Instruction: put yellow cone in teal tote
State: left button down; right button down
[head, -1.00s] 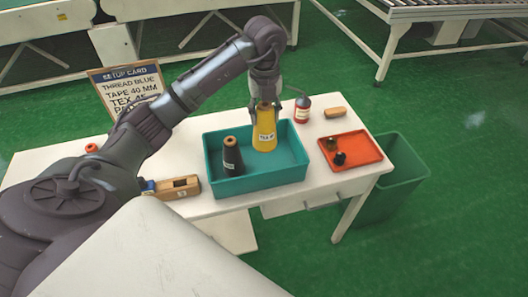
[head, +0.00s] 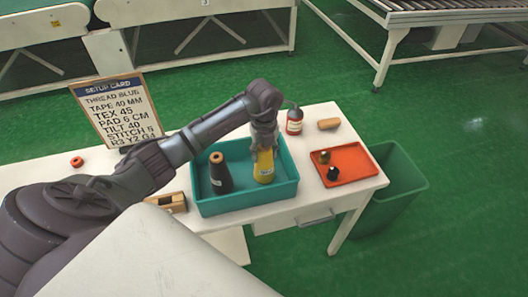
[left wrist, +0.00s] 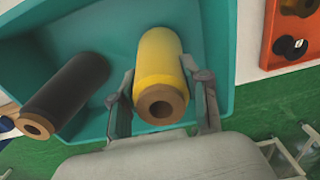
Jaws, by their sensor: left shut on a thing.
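The yellow cone (head: 264,168) stands upright inside the teal tote (head: 250,203), in its right part. My left gripper (head: 263,148) is over the cone with its fingers shut around the cone's upper part. In the left wrist view the yellow cone (left wrist: 160,65) sits between the two fingers (left wrist: 163,100), its brown core end facing the camera. The tote floor shows behind it. Whether the cone's base touches the floor is hard to tell. A black cone (head: 220,176) stands in the tote's left part, apart from the yellow one. My right gripper is not in view.
An orange tray (head: 360,158) with small dark and brass pieces lies right of the tote. A red bottle (head: 294,122) and a tan block (head: 328,124) stand behind. A setup card (head: 115,110), a wooden block (head: 172,202) and a green bin (head: 400,185) are nearby.

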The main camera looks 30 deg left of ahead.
pick_arm(q)
jog(key=shift+f, duration=0.3)
jog(key=c, duration=0.9)
grip_release()
jog(key=shift+f, duration=0.1)
jog(key=o, duration=0.3)
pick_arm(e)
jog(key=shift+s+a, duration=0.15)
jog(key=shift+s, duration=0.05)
pick_arm(q)
jog(key=shift+o, duration=0.2)
notch_tip(320, 180, up, 12)
jog(key=b, duration=0.2)
jog(key=shift+b, duration=0.3)
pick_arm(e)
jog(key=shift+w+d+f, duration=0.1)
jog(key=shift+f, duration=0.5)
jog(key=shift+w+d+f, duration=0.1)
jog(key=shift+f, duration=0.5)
